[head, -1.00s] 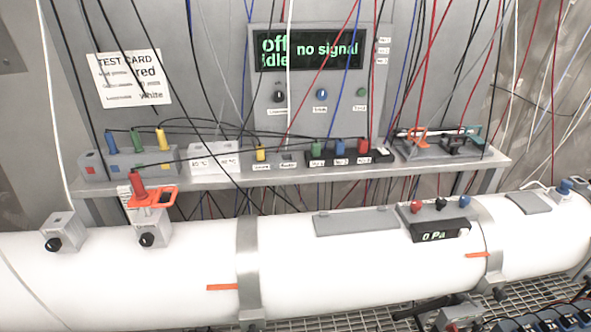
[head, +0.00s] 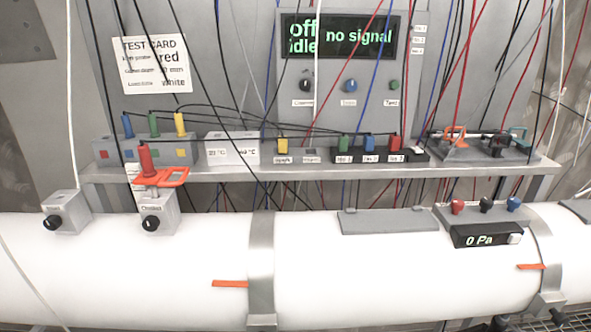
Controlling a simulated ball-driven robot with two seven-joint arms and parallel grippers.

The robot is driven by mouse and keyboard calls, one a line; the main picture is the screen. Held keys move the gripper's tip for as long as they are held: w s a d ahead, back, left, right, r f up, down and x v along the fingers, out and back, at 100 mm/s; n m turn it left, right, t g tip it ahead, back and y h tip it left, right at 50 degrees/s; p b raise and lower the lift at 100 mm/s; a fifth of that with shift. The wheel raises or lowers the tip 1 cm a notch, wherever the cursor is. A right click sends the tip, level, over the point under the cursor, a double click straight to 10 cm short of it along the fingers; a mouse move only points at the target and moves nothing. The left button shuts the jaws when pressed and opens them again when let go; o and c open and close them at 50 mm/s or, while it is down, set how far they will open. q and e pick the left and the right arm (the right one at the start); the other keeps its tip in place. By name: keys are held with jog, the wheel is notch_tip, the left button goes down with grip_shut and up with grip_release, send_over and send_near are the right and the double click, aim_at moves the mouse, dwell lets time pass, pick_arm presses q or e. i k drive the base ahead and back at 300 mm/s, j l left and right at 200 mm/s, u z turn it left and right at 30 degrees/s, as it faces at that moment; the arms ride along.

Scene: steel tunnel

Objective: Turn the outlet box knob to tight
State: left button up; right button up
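Two small grey boxes with black knobs sit on top of the white pipe at the left. The far-left box (head: 70,208) has a black knob (head: 53,223) on its front and a white cable rising from its top. The second box (head: 163,212) has a black knob (head: 151,223), and an orange clamp (head: 160,178) with a red plug (head: 146,158) stands above it. Their labels are too small to read surely, so I cannot tell which is the outlet box, nor the knobs' settings. Neither gripper is visible.
The white pipe (head: 130,275) crosses the front, with a steel band (head: 261,265) and a pressure display (head: 483,236) reading 0 Pa. A grey shelf (head: 300,172) behind carries plug blocks. Many cables hang in front of the panel reading "off", "idle", "no signal" (head: 345,37).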

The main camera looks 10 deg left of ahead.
aim_at(150, 223)
jog(key=u, duration=1.25)
